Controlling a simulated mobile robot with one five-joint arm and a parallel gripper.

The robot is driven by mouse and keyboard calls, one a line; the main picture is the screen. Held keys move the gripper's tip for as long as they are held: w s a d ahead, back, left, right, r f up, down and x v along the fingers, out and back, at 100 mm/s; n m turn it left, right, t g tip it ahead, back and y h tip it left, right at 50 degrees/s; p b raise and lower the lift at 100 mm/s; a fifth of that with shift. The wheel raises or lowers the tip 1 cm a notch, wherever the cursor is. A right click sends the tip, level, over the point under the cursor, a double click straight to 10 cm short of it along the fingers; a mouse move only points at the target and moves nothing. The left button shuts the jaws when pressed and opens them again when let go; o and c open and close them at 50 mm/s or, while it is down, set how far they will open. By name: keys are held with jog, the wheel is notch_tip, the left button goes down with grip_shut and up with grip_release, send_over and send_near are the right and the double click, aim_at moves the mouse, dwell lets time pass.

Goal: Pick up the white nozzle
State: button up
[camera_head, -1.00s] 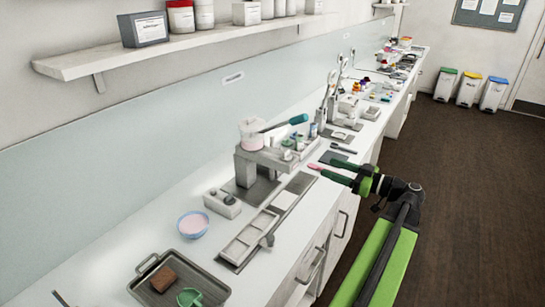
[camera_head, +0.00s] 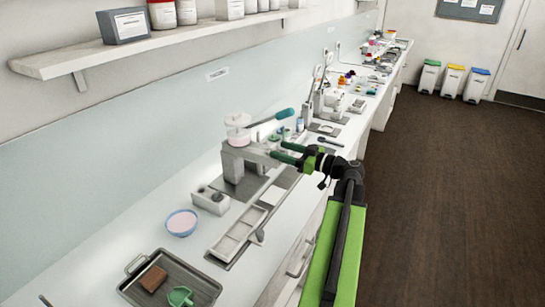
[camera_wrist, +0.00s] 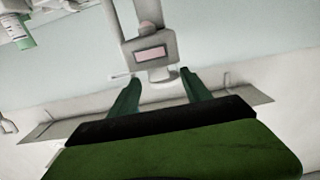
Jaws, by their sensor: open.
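My gripper (camera_head: 278,150) is open at the front right side of the pale grey mill (camera_head: 234,166) in the head view. In the wrist view its two green fingers (camera_wrist: 161,77) are apart. A pale, rounded piece (camera_wrist: 162,75) shows between and just beyond the fingertips, under the mill's block with a pink window (camera_wrist: 152,53). It may be the white nozzle, but I cannot tell for sure. I see no contact with it. The mill carries a clear and pink hopper (camera_head: 239,136) and a teal-handled lever (camera_head: 273,117).
A grey block with knobs (camera_head: 210,200), a bowl of pink cream (camera_head: 182,222), a long white tray (camera_head: 238,233) and a dark tray (camera_head: 205,287) lie on the counter nearer me. Bottles and tools stand beyond the mill.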

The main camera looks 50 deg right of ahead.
aim_at(275, 148)
jog(key=x, duration=0.4)
jog(key=shift+w+d+f, duration=0.1)
jog(key=shift+f, duration=0.05)
grip_shut()
